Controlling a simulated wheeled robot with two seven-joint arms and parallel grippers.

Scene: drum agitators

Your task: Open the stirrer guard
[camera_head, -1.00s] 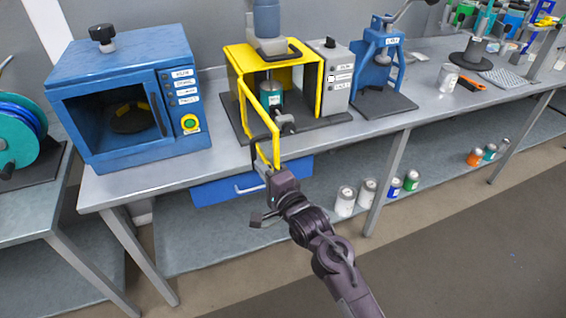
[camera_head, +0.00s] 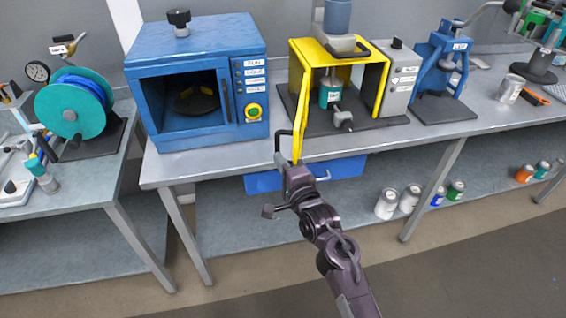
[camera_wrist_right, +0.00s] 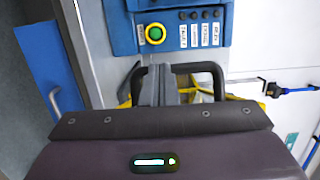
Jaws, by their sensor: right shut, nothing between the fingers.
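The stirrer guard is a yellow frame (camera_head: 306,52) around the stirrer on the bench. Its yellow door (camera_head: 298,146) stands swung out toward me, nearly edge-on, past the bench's front edge. The door's black handle (camera_head: 279,133) shows at its near end and in the right wrist view (camera_wrist_right: 212,69). My right gripper (camera_head: 279,160) is shut with nothing between its fingers, right at the handle. In the right wrist view its fingers (camera_wrist_right: 158,86) overlap the handle; I cannot tell whether they touch it. A teal container (camera_head: 330,94) stands inside the guard. My left gripper is out of view.
A blue oven-like box (camera_head: 190,130) stands left of the guard, a grey control box (camera_head: 401,85) and blue press (camera_head: 437,62) right. A blue drawer (camera_head: 335,168) hangs below the bench. Several cans (camera_head: 387,204) stand on the lower shelf. The floor in front is clear.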

